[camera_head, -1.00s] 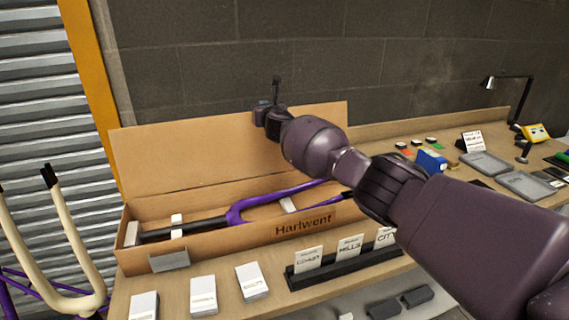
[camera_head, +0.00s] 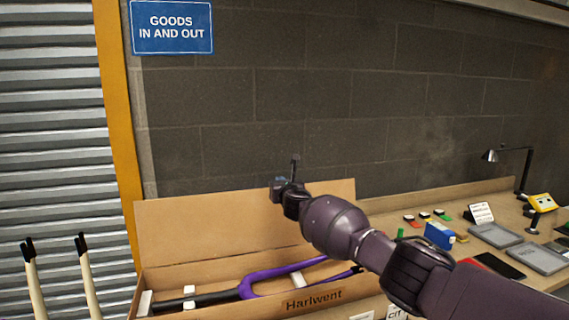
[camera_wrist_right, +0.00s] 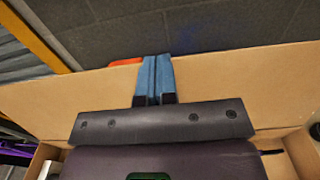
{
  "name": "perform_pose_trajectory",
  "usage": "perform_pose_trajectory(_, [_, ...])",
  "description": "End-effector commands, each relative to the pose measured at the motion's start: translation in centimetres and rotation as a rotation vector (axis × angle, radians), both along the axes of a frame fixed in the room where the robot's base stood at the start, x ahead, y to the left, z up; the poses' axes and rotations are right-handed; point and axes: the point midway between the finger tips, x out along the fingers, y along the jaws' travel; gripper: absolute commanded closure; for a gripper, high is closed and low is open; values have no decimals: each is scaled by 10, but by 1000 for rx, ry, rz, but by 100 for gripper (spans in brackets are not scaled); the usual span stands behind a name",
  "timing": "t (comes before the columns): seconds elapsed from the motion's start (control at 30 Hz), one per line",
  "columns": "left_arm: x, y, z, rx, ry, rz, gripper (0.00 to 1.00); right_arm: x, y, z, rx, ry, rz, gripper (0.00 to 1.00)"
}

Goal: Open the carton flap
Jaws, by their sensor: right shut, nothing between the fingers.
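The long brown carton (camera_head: 345,290), marked "Harlwent", stands on the bench with its top open. Its wide flap (camera_head: 205,228) stands up along the back, leaning near the wall. The flap fills much of the right wrist view (camera_wrist_right: 50,100). A purple fork (camera_head: 262,279) with a dark tube lies inside the carton. My right gripper (camera_head: 279,184) is at the flap's top edge, right of its middle. In the right wrist view its blue fingers (camera_wrist_right: 153,72) are shut together, empty, and reach past that edge. I cannot tell whether they touch the flap. My left gripper is not in view.
A blue box (camera_head: 439,236), grey trays (camera_head: 540,259) and a desk lamp (camera_head: 513,155) stand on the bench at right. Cream fork legs (camera_head: 90,285) stand at lower left by the shutter. A block wall (camera_head: 330,100) rises behind the carton.

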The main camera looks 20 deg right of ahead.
Motion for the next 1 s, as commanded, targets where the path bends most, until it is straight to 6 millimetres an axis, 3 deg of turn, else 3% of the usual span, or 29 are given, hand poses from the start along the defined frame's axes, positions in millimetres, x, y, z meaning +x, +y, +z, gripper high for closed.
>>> perform_pose_trajectory(0.03, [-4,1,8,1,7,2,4,-3,-2,12,0,-2,-1,100])
perform_pose_trajectory(0.3, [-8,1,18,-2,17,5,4,-20,-2,36,-2,1,0,100])
perform_pose_trajectory(0.6, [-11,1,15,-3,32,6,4,-38,-2,65,-1,-1,-1,100])
perform_pose_trajectory(0.87, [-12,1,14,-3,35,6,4,-45,-2,76,13,2,-1,100])
perform_pose_trajectory(1.0, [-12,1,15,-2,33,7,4,-46,-1,76,128,7,2,100])
